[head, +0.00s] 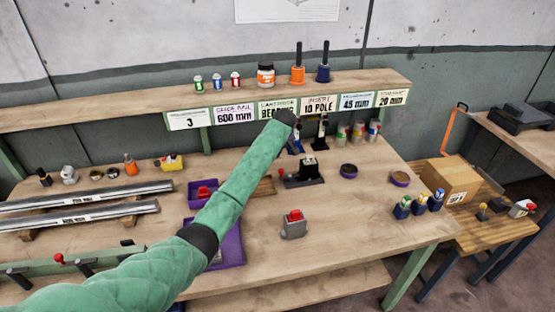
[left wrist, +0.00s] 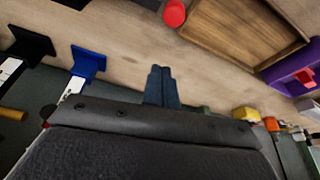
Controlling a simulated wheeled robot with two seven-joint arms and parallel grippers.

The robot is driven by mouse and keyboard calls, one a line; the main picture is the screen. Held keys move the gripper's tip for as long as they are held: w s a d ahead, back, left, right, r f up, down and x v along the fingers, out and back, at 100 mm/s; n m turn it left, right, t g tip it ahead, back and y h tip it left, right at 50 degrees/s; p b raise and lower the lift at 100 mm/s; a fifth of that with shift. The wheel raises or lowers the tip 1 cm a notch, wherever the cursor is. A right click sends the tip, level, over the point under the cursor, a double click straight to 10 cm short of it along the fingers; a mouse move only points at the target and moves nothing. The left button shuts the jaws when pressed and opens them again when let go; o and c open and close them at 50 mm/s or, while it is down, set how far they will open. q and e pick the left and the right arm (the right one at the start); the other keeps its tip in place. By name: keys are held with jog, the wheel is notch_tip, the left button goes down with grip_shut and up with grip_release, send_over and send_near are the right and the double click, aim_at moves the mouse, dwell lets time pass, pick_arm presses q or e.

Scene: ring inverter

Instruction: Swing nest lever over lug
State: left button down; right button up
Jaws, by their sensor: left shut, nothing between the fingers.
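My left gripper (left wrist: 161,88) is shut with nothing between its fingers, over the bench in the left wrist view. In the head view my green arm reaches to the back of the bench and hides the gripper. A black fixture (head: 305,175) stands on the bench to the right of my arm. The left wrist view shows a blue end (left wrist: 88,62), a black end (left wrist: 32,45) and a round red knob (left wrist: 173,13), apart from my fingers. I cannot tell which part is the nest lever or lug.
A grey block with a red top (head: 294,224) stands at the front. A wooden tray (left wrist: 208,38) and a purple bin (left wrist: 268,72) lie near my gripper. A labelled shelf (head: 130,97) spans the back. Bare bench lies front right.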

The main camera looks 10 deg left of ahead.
pick_arm(q)
jog(key=b+v, duration=0.2)
jog(key=v, duration=0.4)
pick_arm(e)
jog(key=shift+w+a+r, duration=0.3)
jog(key=shift+w+r, duration=0.1)
jog(key=shift+r, duration=0.3)
jog(key=shift+w+a+r, duration=0.35)
jog(key=shift+w+r, duration=0.1)
jog(key=shift+r, duration=0.25)
jog(key=shift+w+a+r, duration=0.3)
jog(key=shift+w+r, duration=0.1)
jog(key=shift+r, duration=0.3)
pick_arm(q)
jog(key=shift+d+r, duration=0.1)
jog(key=shift+r, duration=0.2)
pick_arm(e)
jog(key=shift+s, duration=0.1)
